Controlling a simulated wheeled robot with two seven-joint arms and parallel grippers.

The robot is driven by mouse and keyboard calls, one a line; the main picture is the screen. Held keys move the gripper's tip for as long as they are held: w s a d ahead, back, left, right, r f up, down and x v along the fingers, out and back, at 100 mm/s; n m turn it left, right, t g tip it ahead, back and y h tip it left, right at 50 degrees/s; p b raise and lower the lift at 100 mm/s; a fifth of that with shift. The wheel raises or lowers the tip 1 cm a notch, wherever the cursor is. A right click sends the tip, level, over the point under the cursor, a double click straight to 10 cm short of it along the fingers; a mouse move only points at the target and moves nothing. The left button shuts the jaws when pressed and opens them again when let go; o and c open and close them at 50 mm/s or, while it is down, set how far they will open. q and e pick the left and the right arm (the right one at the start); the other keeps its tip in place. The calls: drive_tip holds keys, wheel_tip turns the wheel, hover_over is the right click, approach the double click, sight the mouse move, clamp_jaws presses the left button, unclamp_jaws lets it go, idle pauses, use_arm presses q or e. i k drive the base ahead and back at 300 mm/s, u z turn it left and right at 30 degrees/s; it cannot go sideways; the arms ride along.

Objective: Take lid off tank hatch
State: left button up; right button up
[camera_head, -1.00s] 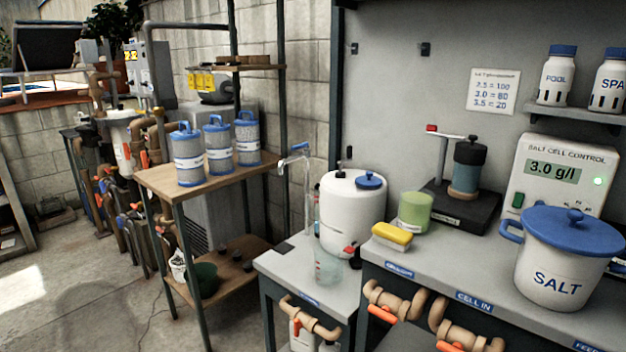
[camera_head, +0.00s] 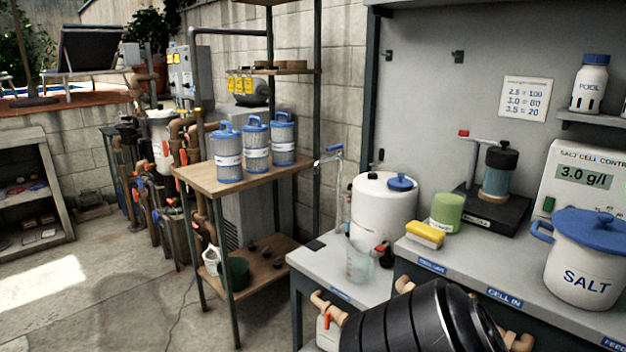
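A white round tank (camera_head: 383,215) stands on the lower grey bench right of centre. A blue lid (camera_head: 401,182) with a small knob sits on the right part of its top; it appears to cover the hatch, and no opening shows. A black ribbed part of my own arm comes in at the bottom edge, in front of the bench. Neither gripper shows in the view.
A clear beaker (camera_head: 361,262) stands before the tank. A yellow sponge (camera_head: 425,234), a green jar (camera_head: 447,211) and a SALT pot (camera_head: 585,258) are on the higher bench. Several blue-topped filter cartridges (camera_head: 256,150) stand on the wooden shelf.

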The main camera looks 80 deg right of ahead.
sight(400, 182)
drive_tip(key=u, duration=0.05)
drive_tip(key=k, duration=1.35)
drive_tip(key=z, duration=1.65)
